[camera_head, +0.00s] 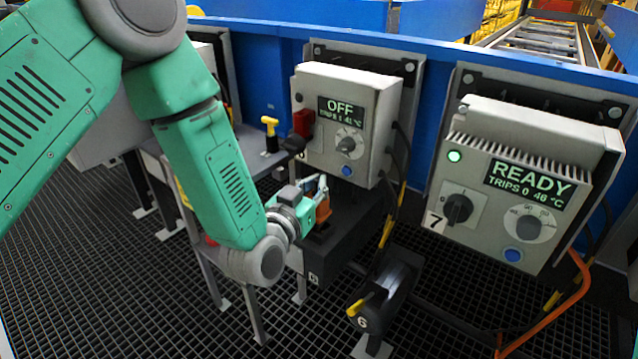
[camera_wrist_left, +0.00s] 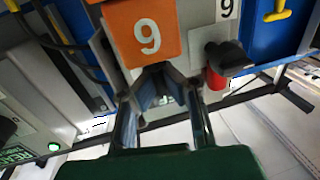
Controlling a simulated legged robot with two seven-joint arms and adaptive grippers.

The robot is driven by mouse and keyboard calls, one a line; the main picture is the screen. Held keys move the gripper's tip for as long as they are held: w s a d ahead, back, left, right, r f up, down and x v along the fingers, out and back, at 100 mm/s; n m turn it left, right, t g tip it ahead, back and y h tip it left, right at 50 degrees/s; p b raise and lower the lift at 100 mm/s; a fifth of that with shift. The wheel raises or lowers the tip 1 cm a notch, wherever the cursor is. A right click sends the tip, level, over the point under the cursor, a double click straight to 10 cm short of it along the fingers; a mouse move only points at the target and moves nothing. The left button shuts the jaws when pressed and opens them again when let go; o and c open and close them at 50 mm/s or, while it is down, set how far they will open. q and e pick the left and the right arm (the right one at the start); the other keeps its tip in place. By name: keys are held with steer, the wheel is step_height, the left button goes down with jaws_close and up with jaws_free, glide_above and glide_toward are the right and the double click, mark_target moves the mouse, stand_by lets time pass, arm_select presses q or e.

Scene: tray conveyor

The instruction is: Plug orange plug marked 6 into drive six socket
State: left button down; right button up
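The orange plug (camera_head: 323,208) is at my left gripper (camera_head: 308,202), above a black block (camera_head: 345,235) in front of the drive cabinet reading OFF (camera_head: 367,104). In the left wrist view the orange plug (camera_wrist_left: 147,35) fills the top; its white digit looks like a 9, but that picture is upside down, so it reads as 6. The fingers of my left gripper (camera_wrist_left: 165,83) reach to the plug's near edge with a gap between them. Whether they clamp it is unclear. I cannot make out the drive six socket. My right gripper is not in view.
Cabinet 7 (camera_head: 470,165), reading READY, stands to the right with an orange cable (camera_head: 560,318) below. A black cylinder marked 6 (camera_head: 385,290) with a yellow handle stands in front. A yellow T-handle (camera_head: 269,126) and a red part (camera_head: 304,123) are near the OFF cabinet. Dark grating covers the floor.

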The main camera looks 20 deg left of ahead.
arm_select(q)
steer(key=shift+a+f, duration=0.1)
steer(key=shift+a, duration=0.05)
steer(key=shift+f, duration=0.15)
steer(key=shift+f+b, duration=0.2)
steer(key=shift+b, duration=0.1)
steer(key=shift+f, duration=0.2)
steer(key=shift+r, duration=0.15)
steer(key=shift+r, duration=0.15)
steer(key=shift+d, duration=0.35)
stand_by(0.5)
steer(key=shift+p, duration=0.45)
stand_by(0.6)
steer(key=shift+f, duration=0.2)
